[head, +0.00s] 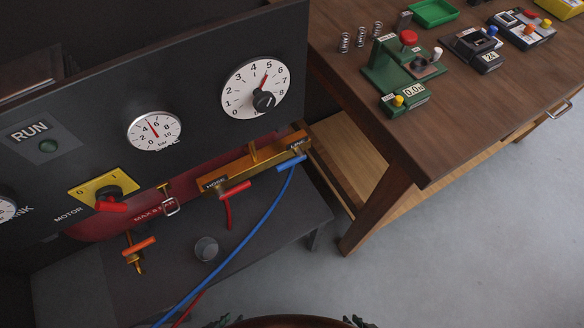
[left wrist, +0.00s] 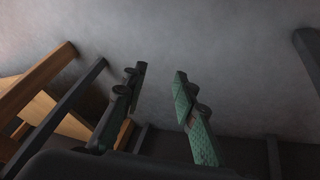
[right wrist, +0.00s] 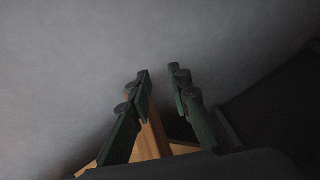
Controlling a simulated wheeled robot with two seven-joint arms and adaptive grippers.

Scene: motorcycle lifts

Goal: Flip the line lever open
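The line lever is a blue handle (head: 291,163) below the LINE label at the right end of the brass manifold (head: 252,163) on the dark panel. A red lever (head: 235,188) is below the HOSE label at the manifold's left end. My left gripper (head: 221,321) and right gripper (head: 356,321) barely show at the bottom edge of the head view, far from the levers. In the left wrist view my left gripper (left wrist: 160,74) is open and empty. In the right wrist view my right gripper (right wrist: 159,75) is open and empty.
A blue hose (head: 248,238) and a red hose (head: 229,212) hang from the manifold. A wooden table (head: 460,110) with small devices stands at right. Floor is clear below it.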

